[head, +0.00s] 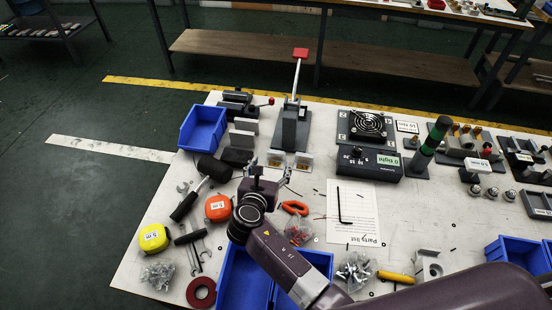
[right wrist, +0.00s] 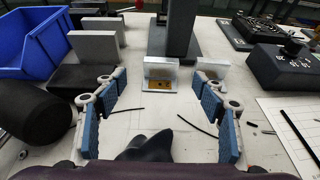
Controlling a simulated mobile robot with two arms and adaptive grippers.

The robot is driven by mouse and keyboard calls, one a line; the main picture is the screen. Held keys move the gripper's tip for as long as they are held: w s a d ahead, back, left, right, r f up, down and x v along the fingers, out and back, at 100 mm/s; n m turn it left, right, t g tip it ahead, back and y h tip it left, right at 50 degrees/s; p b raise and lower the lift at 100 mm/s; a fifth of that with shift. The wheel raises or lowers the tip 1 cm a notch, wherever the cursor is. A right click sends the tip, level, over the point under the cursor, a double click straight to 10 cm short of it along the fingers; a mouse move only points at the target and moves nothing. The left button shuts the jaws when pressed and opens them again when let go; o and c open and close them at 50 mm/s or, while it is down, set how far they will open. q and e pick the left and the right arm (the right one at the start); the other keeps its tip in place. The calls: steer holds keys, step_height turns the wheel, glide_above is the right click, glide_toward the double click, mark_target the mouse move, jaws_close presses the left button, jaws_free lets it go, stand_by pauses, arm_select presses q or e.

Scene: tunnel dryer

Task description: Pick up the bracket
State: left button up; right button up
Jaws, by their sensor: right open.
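A small pale metal bracket (head: 275,158) with a brass-coloured base plate stands at the foot of the upright toggle clamp. It also shows in the right wrist view (right wrist: 160,76), ahead of and between my fingers, apart from them. A similar bracket (head: 304,161) stands to its right; in the right wrist view (right wrist: 212,70) my right finger partly covers it. My right gripper (head: 270,170) is open and empty, just on the near side of the brackets; its blue-padded fingers show in the right wrist view (right wrist: 160,105). My left gripper is not in view.
The toggle clamp (head: 290,130) rises behind the brackets. A dark block with grey plates (head: 238,146) is left of them, a black control box (head: 370,163) right. A mallet (head: 214,168), tape measures (head: 218,207) and blue bins (head: 203,127) crowd the left. A printed sheet (head: 352,226) lies right.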

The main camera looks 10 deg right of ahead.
mark_target(276, 155)
steer(key=shift+x, duration=3.15)
steer(key=shift+d+r, duration=0.1)
steer(key=shift+c, duration=0.7)
steer(key=c, duration=1.2)
steer(key=shift+r, duration=0.1)
steer(key=shift+r, duration=0.55)
step_height(276, 155, up, 17)
steer(key=p, duration=0.2)
steer(key=shift+m+g+h, duration=0.3)
steer(key=shift+m+h, duration=0.1)
steer(key=shift+m, duration=0.1)
steer(key=s+d+r, duration=0.2)
steer(key=s, duration=0.6)
steer(key=s+d+r, duration=0.2)
steer(key=s+r, duration=0.1)
steer(key=s, duration=0.5)
steer(key=s+d+r, duration=0.2)
steer(key=s+r, duration=0.1)
steer(key=s, duration=0.4)
steer(key=shift+s+d, duration=0.2)
steer(key=shift+s, duration=0.2)
